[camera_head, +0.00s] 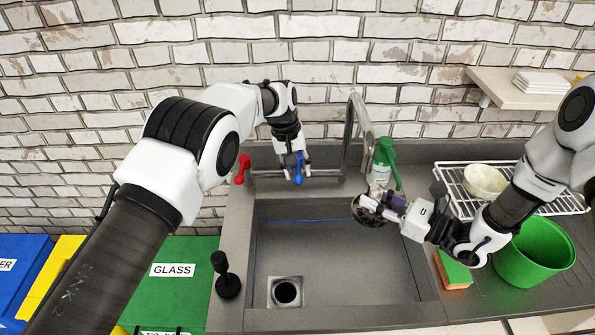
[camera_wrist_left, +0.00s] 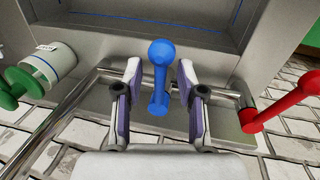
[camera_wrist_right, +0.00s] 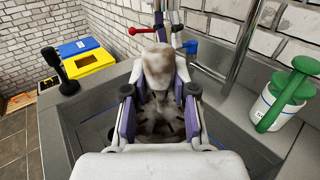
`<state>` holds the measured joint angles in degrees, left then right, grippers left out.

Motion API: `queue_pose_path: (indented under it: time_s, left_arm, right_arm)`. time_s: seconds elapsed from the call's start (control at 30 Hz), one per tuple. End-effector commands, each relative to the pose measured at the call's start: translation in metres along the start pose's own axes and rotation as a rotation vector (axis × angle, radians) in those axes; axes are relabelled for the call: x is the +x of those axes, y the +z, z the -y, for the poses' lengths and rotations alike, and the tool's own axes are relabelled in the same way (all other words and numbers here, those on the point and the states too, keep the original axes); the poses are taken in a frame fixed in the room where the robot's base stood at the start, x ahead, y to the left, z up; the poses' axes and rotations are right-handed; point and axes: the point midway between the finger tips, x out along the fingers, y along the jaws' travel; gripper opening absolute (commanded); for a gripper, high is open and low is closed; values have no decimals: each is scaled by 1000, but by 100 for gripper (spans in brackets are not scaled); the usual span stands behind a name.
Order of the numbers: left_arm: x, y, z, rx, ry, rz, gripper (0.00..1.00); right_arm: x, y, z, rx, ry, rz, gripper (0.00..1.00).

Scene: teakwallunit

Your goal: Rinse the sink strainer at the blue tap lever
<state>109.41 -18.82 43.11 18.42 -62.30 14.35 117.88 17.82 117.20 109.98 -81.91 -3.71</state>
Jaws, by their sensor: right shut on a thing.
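The blue tap lever (camera_head: 298,172) stands behind the sink (camera_head: 320,205), left of the tap spout (camera_head: 350,125). My left gripper (camera_head: 292,165) is at the lever. In the left wrist view the blue lever (camera_wrist_left: 160,80) stands between its open fingers (camera_wrist_left: 159,78), with gaps on both sides. My right gripper (camera_head: 385,205) is shut on the sink strainer (camera_head: 368,213), holding it above the right part of the basin, right of the spout. In the right wrist view the strainer (camera_wrist_right: 157,75) looks smeared with brown dirt. No running water shows.
A red lever (camera_head: 242,170) stands left of the blue one. A green-topped bottle (camera_head: 383,160), a dish rack (camera_head: 455,190) with a bowl (camera_head: 484,181), a sponge (camera_head: 453,270) and a green bucket (camera_head: 535,255) are at right. A black plunger-like object (camera_head: 227,280) stands left of the drain (camera_head: 286,291).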

Motion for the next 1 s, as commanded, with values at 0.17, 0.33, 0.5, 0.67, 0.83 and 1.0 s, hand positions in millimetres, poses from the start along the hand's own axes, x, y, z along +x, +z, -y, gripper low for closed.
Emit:
queue_pose_path:
  time_s: [0.17,0.33,0.5,0.67,0.83,1.0]
  left_arm:
    - [13,0,0,0,0,0,39]
    - [13,0,0,0,0,0,39]
    - [13,0,0,0,0,0,0]
    - [13,0,0,-1,0,2,0]
    - [15,1,-4,-45,-2,-5,0]
    - [17,2,-10,-125,-2,-19,0]
  right_arm:
    - [0,0,0,0,0,0,0]
    - [0,0,0,0,0,0,0]
    - [0,0,0,0,0,0,0]
    - [0,0,0,0,0,0,0]
    - [0,0,0,0,0,0,0]
    - [0,0,0,0,0,0,0]
